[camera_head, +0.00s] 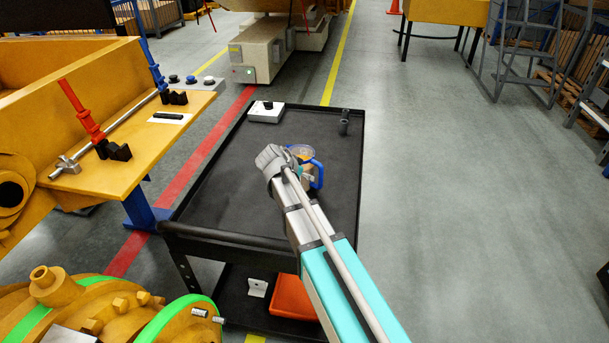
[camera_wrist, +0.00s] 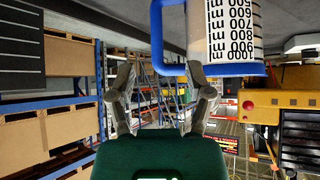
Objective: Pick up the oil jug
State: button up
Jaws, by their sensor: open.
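The oil jug stands on the black cart top, with its blue handle (camera_head: 317,174) and rim showing in the head view just right of my gripper (camera_head: 273,160), which partly hides it. In the wrist view, which is upside down, the clear jug (camera_wrist: 224,32) with black measuring marks is close at the top. Its blue handle (camera_wrist: 157,42) lies ahead of the gap between the fingertips. My gripper (camera_wrist: 160,72) is open, with its fingers apart and nothing held between them. I cannot tell whether a finger touches the jug.
The black cart (camera_head: 225,190) has a raised edge. A white box (camera_head: 266,112) and a small dark cylinder (camera_head: 344,122) stand near its far edge. An orange bin (camera_head: 294,297) is on the lower shelf. A yellow bench (camera_head: 130,150) adjoins on the left; the floor at right is clear.

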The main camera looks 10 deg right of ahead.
aim_at(320, 186)
jog(key=b+x, duration=0.4)
jog(key=x, duration=0.3)
jog(key=shift+d, duration=0.1)
dwell(0.4)
jog(key=shift+s+b+x, duration=0.2)
jog(key=shift+b+x, duration=1.25)
jog(key=shift+x, duration=0.25)
jog(key=shift+b+x, duration=0.6)
jog(key=shift+x, duration=0.4)
jog(key=shift+d, duration=0.15)
jog(key=shift+r, duration=0.1)
jog(key=shift+c, duration=0.3)
grip_shut()
